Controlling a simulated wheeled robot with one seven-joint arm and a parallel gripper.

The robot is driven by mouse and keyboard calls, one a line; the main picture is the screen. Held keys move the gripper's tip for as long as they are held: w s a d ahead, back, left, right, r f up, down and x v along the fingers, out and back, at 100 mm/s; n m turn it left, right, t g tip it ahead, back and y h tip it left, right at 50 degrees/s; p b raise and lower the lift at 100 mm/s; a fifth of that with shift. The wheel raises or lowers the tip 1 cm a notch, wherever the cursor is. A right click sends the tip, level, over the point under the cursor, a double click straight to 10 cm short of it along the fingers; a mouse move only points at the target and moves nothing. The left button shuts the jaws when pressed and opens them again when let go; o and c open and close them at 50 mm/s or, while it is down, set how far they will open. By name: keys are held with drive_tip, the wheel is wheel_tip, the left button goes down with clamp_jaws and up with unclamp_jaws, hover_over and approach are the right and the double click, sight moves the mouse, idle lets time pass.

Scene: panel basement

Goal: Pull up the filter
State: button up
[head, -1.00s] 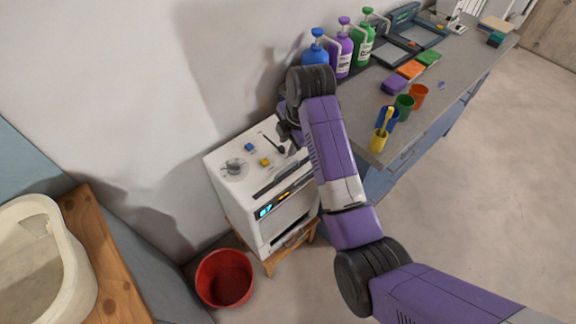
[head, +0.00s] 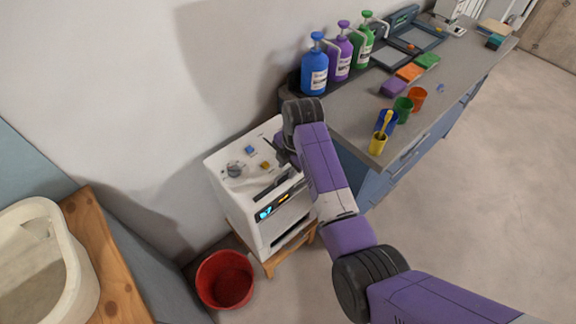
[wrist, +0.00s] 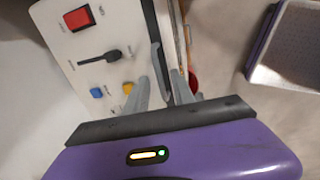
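The white machine (head: 225,180) stands by the wall on a small wooden stand. In the wrist view its top (wrist: 60,50) carries a long dark strip (wrist: 151,22) along the edge, which looks like the filter's top or its slot. The strip also shows in the head view (head: 275,187). My gripper (wrist: 166,68) is over this edge with its two grey fingers apart, one on each side of the strip's near end. Contact with it cannot be made out. In the head view my wrist hides most of the fingers.
The machine's top also has a red switch (wrist: 77,18), a dark lever (wrist: 100,54), a blue button (wrist: 96,92) and a yellow button (wrist: 128,88). A red bucket (head: 224,280) stands on the floor. A bench (head: 345,100) with bottles and cups is close on the right.

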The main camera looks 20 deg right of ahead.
clamp_jaws()
idle(1.4)
